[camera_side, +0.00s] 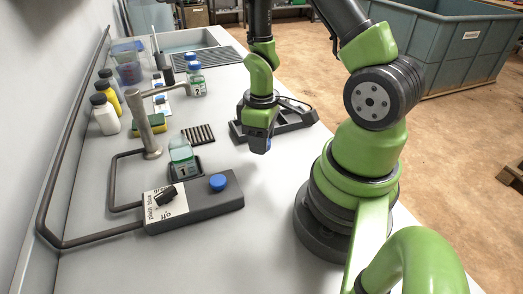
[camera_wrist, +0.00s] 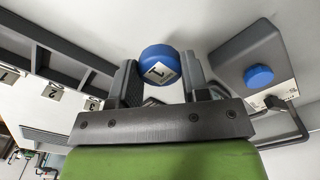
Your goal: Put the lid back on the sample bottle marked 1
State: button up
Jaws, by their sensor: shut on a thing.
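In the wrist view my gripper (camera_wrist: 160,83) is shut on a blue lid (camera_wrist: 157,60) with a label marked 1. The bottle cannot be made out in the wrist view.
The control box has a blue button (camera_side: 218,182) and a black knob (camera_side: 166,194). A dark tray (camera_side: 297,122) lies behind my gripper. Bottle 2 (camera_side: 196,88) is farther back. The metal spout (camera_side: 146,125) and pipes flank bottle 1. A sponge (camera_side: 150,123) and a black grille (camera_side: 198,134) lie nearby.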

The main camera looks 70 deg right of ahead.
notch_tip(320, 180, up, 4)
jog(key=shift+w+f, duration=0.1)
jog(key=shift+f, duration=0.1)
jog(key=shift+w+r, duration=0.15)
jog(key=shift+r, duration=0.1)
jog(key=w+a+r, duration=0.3)
jog(key=w, duration=0.5)
notch_tip(320, 180, up, 4)
send_over(177, 139)
jog(key=shift+r+n, duration=0.1)
jog(key=shift+n, duration=0.3)
jog(key=shift+f, duration=3.15)
jog(key=shift+f, duration=0.15)
jog(key=o, duration=1.4)
jog(key=shift+o, duration=0.2)
